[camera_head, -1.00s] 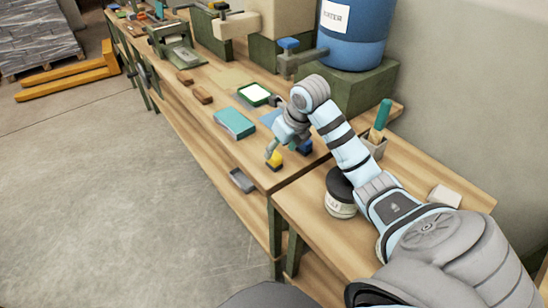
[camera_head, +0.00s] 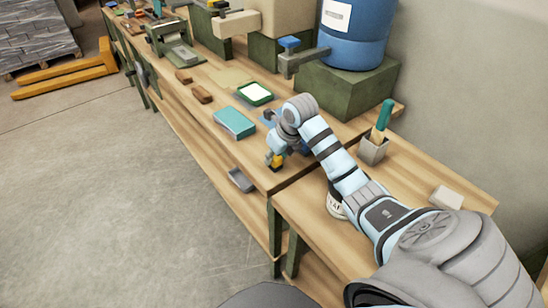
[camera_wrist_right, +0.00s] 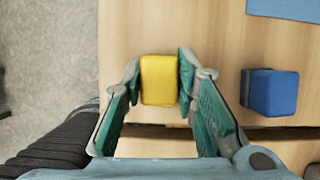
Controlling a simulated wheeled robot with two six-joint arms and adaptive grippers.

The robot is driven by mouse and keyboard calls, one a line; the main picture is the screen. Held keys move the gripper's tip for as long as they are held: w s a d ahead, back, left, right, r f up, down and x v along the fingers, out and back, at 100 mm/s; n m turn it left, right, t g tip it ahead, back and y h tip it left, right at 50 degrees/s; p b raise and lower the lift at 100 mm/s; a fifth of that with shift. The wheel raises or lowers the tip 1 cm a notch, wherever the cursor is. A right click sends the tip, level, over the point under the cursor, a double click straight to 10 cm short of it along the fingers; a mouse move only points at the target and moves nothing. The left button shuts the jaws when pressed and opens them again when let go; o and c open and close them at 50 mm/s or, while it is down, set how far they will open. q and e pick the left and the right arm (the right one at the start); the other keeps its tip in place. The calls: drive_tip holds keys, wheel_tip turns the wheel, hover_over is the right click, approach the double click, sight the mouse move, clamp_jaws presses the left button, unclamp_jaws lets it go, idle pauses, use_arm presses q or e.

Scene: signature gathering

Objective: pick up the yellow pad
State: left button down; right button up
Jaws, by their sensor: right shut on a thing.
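The yellow pad (camera_wrist_right: 159,80) is a small block with rounded edges near the front edge of the wooden bench. It sits between the fingers of my right gripper (camera_wrist_right: 158,84) in the right wrist view, and the fingers are shut on it. In the head view only a little of the yellow pad (camera_head: 277,161) shows under my right gripper (camera_head: 275,158). The wrist hides the rest. I cannot tell whether the pad still touches the bench. My left gripper is not in view.
A blue block (camera_wrist_right: 270,92) lies right of the yellow pad in the right wrist view. On the bench are a teal box (camera_head: 234,122), a green-framed pad (camera_head: 255,93) and brown blocks (camera_head: 202,95). A jar (camera_head: 336,206) and a brush holder (camera_head: 372,150) stand on the nearer table.

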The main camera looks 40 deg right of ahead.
wheel_tip(320, 180, up, 20)
drive_tip(key=p, duration=0.9)
